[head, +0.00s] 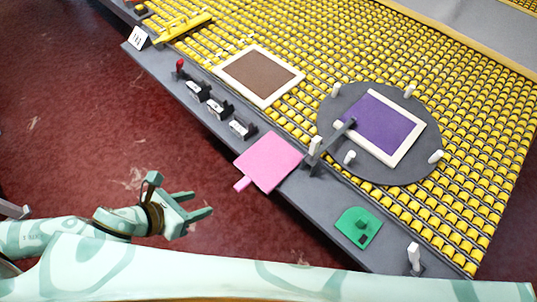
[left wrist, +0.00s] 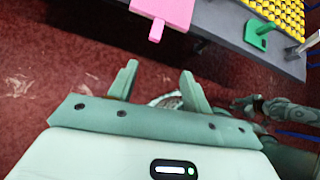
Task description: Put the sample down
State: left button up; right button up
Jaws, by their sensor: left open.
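A pink square sample with a short tab (head: 268,162) lies on the grey front ledge (head: 325,212) of the roller table. Its tab sticks out past the ledge's edge towards me. In the left wrist view the sample (left wrist: 165,10) shows at the top, cut off by the frame. My left gripper (head: 202,203) is open and empty, in front of the ledge, below and left of the sample and apart from it. Its two fingers (left wrist: 159,68) also show spread in the left wrist view, with nothing between them. My right gripper cannot be made out.
A purple mat with a white border (head: 378,124) lies on a round grey turntable with white pegs (head: 345,103). A brown framed mat (head: 258,75) rests on yellow rollers. Several small labelled switches (head: 217,108) and a green piece (head: 357,227) are on the ledge.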

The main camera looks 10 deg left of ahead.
pick_arm(q)
jog(key=m+b, duration=0.1)
jog(key=b, duration=0.2)
send_near(236, 188)
notch_tip(236, 188, down, 2)
jog(key=w+d, duration=0.1)
jog(key=d, duration=0.1)
jog(key=x, duration=0.3)
jog(key=b+x, duration=0.1)
jog(key=x, duration=0.1)
jog(key=shift+w+a+f, duration=0.2)
jog(key=shift+w, duration=0.2)
pick_arm(e)
jog(key=f, duration=0.2)
jog(key=s+f, duration=0.1)
jog(key=f, duration=0.1)
jog(key=shift+s+a, duration=0.15)
jog(key=shift+a, duration=0.05)
pick_arm(q)
grip_shut()
